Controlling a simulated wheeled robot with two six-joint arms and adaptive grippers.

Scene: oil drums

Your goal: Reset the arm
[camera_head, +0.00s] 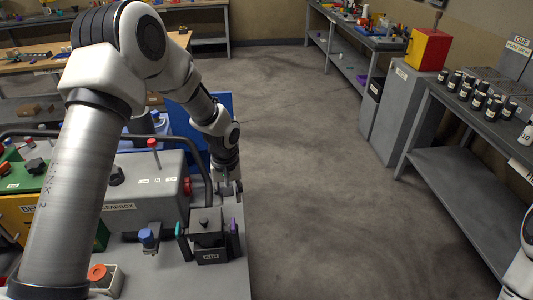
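My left arm comes in from the left and bends over, reaching down to the workbench. My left gripper (229,188) points down beside the right end of the grey gearbox box, just behind a small dark labelled box (209,237). Its fingers are small and dark here, and I cannot tell whether they are open or shut. I see nothing clearly held in it. A piece of my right arm shows at the lower right edge; the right gripper is outside the picture.
The workbench (232,281) carries the grey gearbox box (140,187), a blue-topped knob (148,238) and an orange button box (101,278). Several dark bottles stand on the right-hand table (459,103), near a red and yellow container (428,49). The floor between is clear.

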